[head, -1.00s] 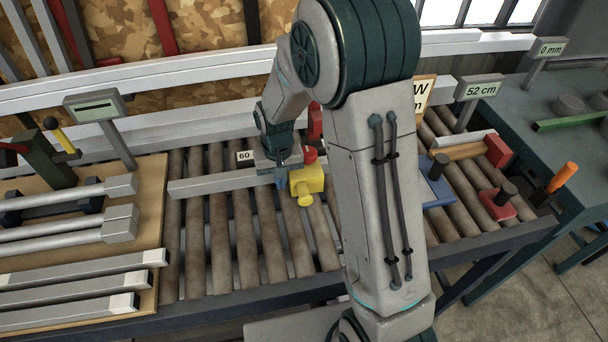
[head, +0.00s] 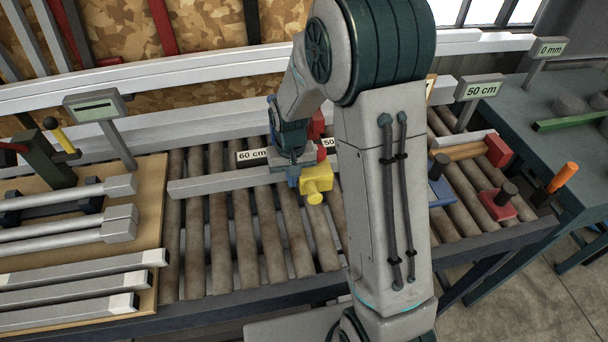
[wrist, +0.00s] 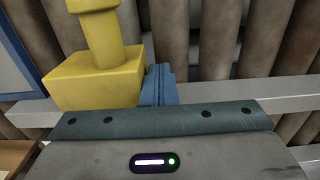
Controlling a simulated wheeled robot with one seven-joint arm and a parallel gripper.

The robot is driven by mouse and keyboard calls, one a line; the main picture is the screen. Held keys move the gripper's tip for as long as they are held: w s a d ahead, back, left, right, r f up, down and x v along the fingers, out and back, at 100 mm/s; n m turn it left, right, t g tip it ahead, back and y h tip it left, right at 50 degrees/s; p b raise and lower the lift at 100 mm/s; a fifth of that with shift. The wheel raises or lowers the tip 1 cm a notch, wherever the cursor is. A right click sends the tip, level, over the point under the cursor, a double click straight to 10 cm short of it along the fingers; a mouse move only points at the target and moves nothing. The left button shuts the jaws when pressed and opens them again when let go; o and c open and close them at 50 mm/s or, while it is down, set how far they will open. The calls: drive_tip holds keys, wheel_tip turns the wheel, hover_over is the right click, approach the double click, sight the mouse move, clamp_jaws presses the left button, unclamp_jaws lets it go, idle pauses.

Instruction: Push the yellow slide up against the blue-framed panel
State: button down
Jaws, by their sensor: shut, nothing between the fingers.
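The yellow slide (head: 318,178), a block with a round knob, sits on the pale rail over the rollers. My gripper (head: 293,179) is shut and empty, its blue fingertips close against the slide's left side. In the wrist view the yellow slide (wrist: 92,80) stands left of the blue fingertips (wrist: 158,86), seemingly touching. The corner of a blue-framed panel (wrist: 14,70) shows at the left edge of the wrist view, with a gap between it and the slide. In the head view my arm hides the space right of the slide, including most of that panel.
A readout (head: 481,88) shows 50 cm. A "60 cm" label (head: 253,155) stands behind the rail. Red clamps (head: 498,205) and a blue one (head: 441,190) lie to the right. Metal bars rest on a wooden board (head: 150,240) at left. The front rollers are clear.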

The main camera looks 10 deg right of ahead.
sight(315, 169)
drive_tip(key=shift+d, duration=3.6)
drive_tip(key=shift+a, duration=0.2)
drive_tip(key=shift+a, duration=0.55)
drive_tip(key=shift+r+p, duration=2.9)
drive_tip(key=shift+r, duration=1.6)
drive_tip(key=shift+r, duration=0.15)
drive_tip(key=s+r+t, duration=0.3)
drive_tip(key=s+r, duration=1.1)
drive_tip(key=s, duration=0.5)
drive_tip(key=shift+r+t, duration=0.25)
drive_tip(key=shift+t, duration=0.05)
